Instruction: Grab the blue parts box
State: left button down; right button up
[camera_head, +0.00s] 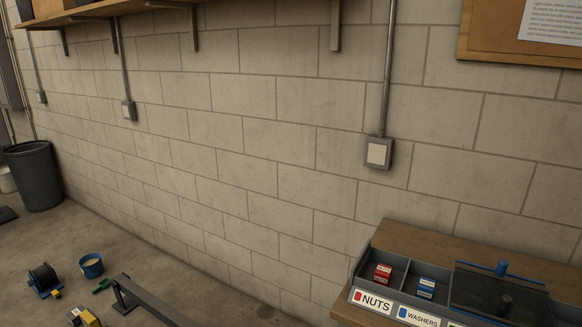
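A small blue parts box (427,287) with a pale label sits in the compartment marked WASHERS of a grey divided bin (391,269) at the lower right. A similar red box (383,272) sits to its left in the compartment marked NUTS. A dark translucent lid (490,298) with a blue handle (502,270) is over the compartment to the right of the blue box; what lies under it is hard to make out. Neither of my grippers shows in this view.
The bin stands on a wooden bench (430,238) against a block wall. A grey metal beam (150,307), a cable reel (43,278) and a blue tub (91,265) are on the floor at lower left. A dark barrel (35,176) stands by the wall.

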aim_at(426, 289)
jog(key=z, duration=1.35)
jog(key=i+j+z, duration=0.1)
jog(key=i+j, duration=0.55)
jog(key=i, duration=0.1)
